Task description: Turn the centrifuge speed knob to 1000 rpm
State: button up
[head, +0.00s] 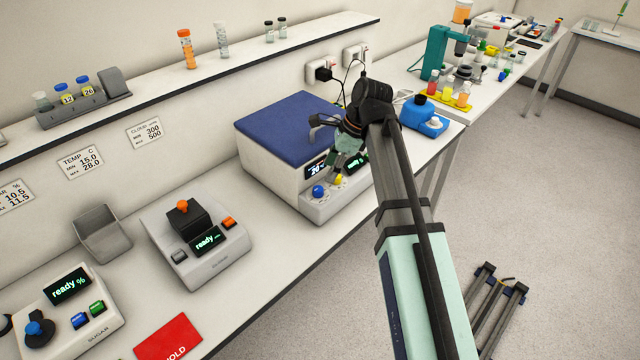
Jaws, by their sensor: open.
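The centrifuge (263,165) is a white box with a blue lid, standing on the bench at the picture's middle. Its sloping front panel carries a round blue knob (318,191), a yellow control (338,180) and lit displays, one at the left (314,169) partly covered. I cannot tell which control sets the speed, and the display digits are too small to read. My gripper (341,166) is open, over the front panel near the yellow control, to the right of the blue knob. Contact cannot be judged. My arm hides the panel's right end.
A blue device (424,118) stands just right of my arm. A grey instrument with an orange knob (183,206) and a sugar meter (75,310) stand at the left. A wall shelf (180,88) runs above. The bench before the centrifuge is narrow.

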aim_at(319, 188)
jog(key=p+x, duration=0.1)
jog(key=x, duration=0.7)
grip_shut()
